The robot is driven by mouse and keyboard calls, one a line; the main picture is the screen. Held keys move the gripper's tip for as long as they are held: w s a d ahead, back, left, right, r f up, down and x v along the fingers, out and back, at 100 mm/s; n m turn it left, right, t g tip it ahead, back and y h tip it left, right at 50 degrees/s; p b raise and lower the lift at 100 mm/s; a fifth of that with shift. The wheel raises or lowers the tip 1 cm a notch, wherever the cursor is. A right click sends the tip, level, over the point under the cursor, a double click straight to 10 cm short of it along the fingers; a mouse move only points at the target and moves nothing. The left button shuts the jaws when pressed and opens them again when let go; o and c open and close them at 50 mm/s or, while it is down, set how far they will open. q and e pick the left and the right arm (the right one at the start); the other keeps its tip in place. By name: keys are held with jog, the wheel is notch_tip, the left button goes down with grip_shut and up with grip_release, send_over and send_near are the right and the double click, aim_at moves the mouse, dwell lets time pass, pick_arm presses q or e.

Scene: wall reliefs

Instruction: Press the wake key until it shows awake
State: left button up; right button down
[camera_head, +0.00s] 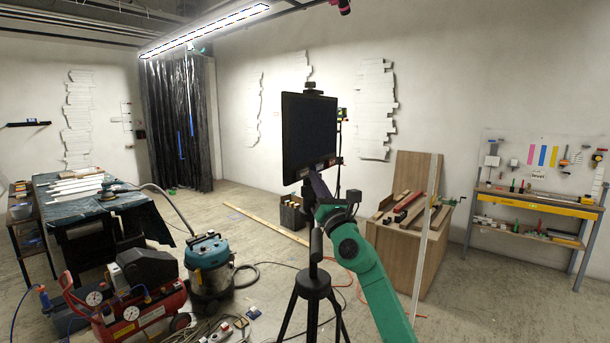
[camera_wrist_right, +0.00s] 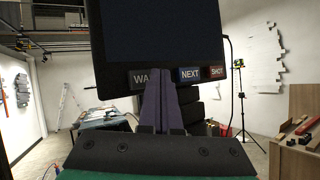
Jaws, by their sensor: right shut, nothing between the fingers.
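A dark monitor (camera_head: 308,132) stands on a black tripod (camera_head: 312,288) in the head view; its screen is blank. In the right wrist view the monitor (camera_wrist_right: 165,35) has a row of keys along its lower edge. The wake key (camera_wrist_right: 141,78) is dark grey and reads "WA", the rest hidden behind my fingers. My left gripper is not in view.
A wooden cabinet (camera_head: 424,250) with timber on top stands right of the tripod. A blue vacuum (camera_head: 209,262) and a red compressor (camera_head: 140,312) stand at the left. Hoses and cables lie on the floor around the tripod.

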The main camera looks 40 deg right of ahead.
jog(key=shift+w+a, duration=0.25)
jog(key=shift+w, duration=0.35)
dwell(0.7)
jog(key=shift+s, duration=0.15)
jog(key=shift+s+d, duration=0.35)
jog(key=shift+s, duration=0.3)
jog(key=s, duration=0.1)
jog(key=s+d, duration=0.1)
jog(key=s, duration=0.1)
jog(key=s+d+p, duration=0.1)
jog(key=shift+s, duration=0.3)
jog(key=shift+w+f, duration=0.1)
dwell(1.0)
